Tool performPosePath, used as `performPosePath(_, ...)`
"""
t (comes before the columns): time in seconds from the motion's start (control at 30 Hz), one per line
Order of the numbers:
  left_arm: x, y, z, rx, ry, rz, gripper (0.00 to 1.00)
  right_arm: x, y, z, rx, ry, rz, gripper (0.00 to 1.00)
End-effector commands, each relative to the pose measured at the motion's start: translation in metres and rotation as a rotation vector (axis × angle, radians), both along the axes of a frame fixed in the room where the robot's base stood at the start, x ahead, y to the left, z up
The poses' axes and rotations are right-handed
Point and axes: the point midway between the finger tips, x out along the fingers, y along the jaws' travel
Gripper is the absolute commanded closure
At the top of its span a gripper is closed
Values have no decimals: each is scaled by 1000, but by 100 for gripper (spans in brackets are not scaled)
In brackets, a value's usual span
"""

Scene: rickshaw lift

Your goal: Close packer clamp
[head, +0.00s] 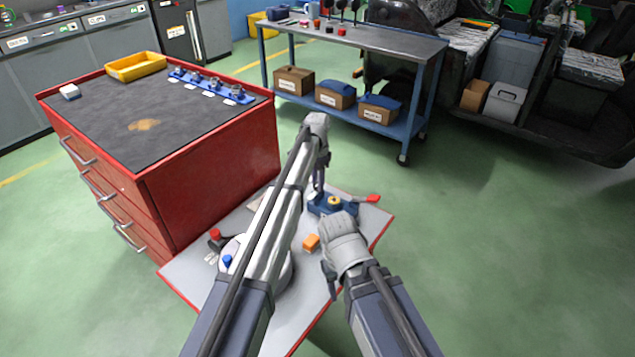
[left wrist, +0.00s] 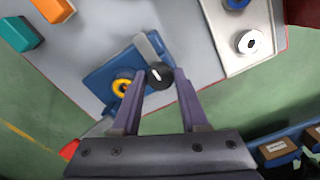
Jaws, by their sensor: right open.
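The clamp is a blue block (head: 322,210) on the small grey table, with a yellow ring (head: 334,201) and a red-tipped handle (head: 373,198) sticking out to the right. In the left wrist view the blue block (left wrist: 98,78) also shows a grey bar and a black round knob (left wrist: 160,78). My left gripper (head: 318,190) points down over the clamp. In its wrist view the two fingers (left wrist: 160,88) are apart, with the knob seen between their tips; contact cannot be told. The red handle end (left wrist: 70,149) lies outside the fingers. My right gripper (head: 330,282) is open, low at the table's right side.
An orange block (head: 311,242) lies on the grey table (head: 299,322) between my arms. A red drawer cabinet (head: 215,150) stands close at the left. A blue workbench (head: 350,45) with boxes is behind. The green floor at right is clear.

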Motion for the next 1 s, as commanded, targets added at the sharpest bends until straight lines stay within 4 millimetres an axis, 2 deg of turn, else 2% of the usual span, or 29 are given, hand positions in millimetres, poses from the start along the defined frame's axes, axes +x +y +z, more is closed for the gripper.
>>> performPosePath(0.03,0,0,0,0,0,0,63,0,0,0,0,0,0,50)
performPosePath(0.37,0,0,0,0,0,0,100,0,0,0,0,0,0,50)
performPosePath(0.73,0,0,0,0,0,27,100,0,0,0,0,0,0,50)
performPosePath(1.0,0,0,0,0,0,185,100,0,0,0,0,0,0,50)
